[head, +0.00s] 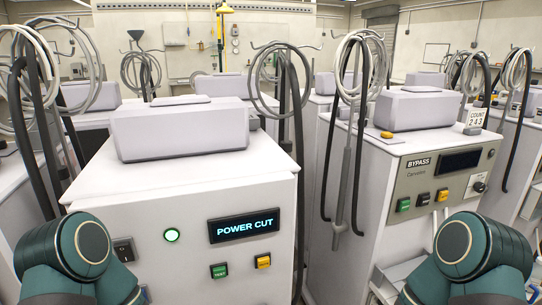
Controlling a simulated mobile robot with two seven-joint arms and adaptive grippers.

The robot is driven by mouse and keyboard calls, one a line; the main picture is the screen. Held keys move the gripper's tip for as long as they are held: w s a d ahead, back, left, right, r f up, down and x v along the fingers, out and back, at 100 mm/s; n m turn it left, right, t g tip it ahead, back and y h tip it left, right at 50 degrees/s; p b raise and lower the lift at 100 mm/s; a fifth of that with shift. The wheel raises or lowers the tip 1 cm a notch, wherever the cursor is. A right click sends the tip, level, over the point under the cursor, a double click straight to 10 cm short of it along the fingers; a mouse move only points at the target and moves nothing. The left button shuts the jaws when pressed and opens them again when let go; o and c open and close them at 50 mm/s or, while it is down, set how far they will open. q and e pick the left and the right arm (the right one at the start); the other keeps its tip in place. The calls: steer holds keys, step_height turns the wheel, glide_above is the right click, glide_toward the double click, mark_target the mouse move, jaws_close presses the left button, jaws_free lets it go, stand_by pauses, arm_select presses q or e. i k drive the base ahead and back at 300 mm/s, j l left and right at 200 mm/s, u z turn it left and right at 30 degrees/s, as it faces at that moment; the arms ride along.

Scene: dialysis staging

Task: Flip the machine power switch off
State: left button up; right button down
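A white machine (190,190) stands in front of me, left of the middle. Its dark display (244,226) reads POWER CUT in lit letters. A round green lamp (171,235) glows left of the display. A black rocker switch (124,249) sits at the left of the front panel, close beside my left arm in the picture; its position is too small to tell. A green button (219,271) and a yellow button (263,261) are below the display. Only teal links of my two arms show at the bottom corners. Neither gripper is in view.
A second machine (400,160) stands to the right, with a BYPASS label (419,162), a dark display (458,161) and several buttons. A COUNT 243 card (476,118) stands on it. Coiled hoses (361,65) hang on poles between machines. More machines stand behind.

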mark_target(124, 252)
steer(key=u, duration=1.05)
